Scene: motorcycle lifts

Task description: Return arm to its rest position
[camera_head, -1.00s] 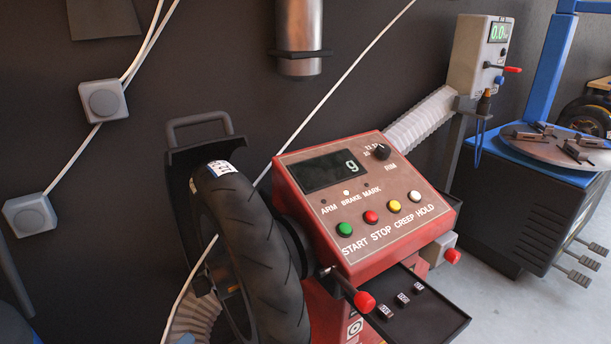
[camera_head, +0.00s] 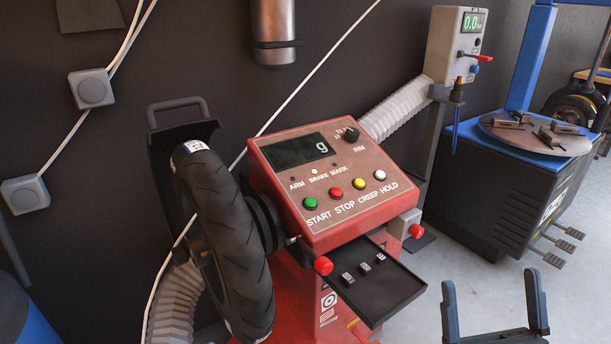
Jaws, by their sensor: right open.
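The red wheel balancer (camera_head: 345,225) stands in the middle, with a display reading "g" and a row of coloured buttons. A short metal rod with a red knob (camera_head: 323,265) sticks out of its front beside the tyre (camera_head: 228,235); this seems to be the arm, and most of the rod is hidden. A second red knob (camera_head: 416,231) is at the right side of the housing. My right gripper (camera_head: 492,284) is at the lower right, open and empty, its two dark blue-grey fingers pointing up. It is apart from both knobs. My left gripper is out of view.
A black tray (camera_head: 395,290) holding several small weights juts out below the panel, between the rod's knob and my right gripper. A tyre changer (camera_head: 520,195) and a grey inflator box (camera_head: 455,45) stand at the right. Bare floor shows between.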

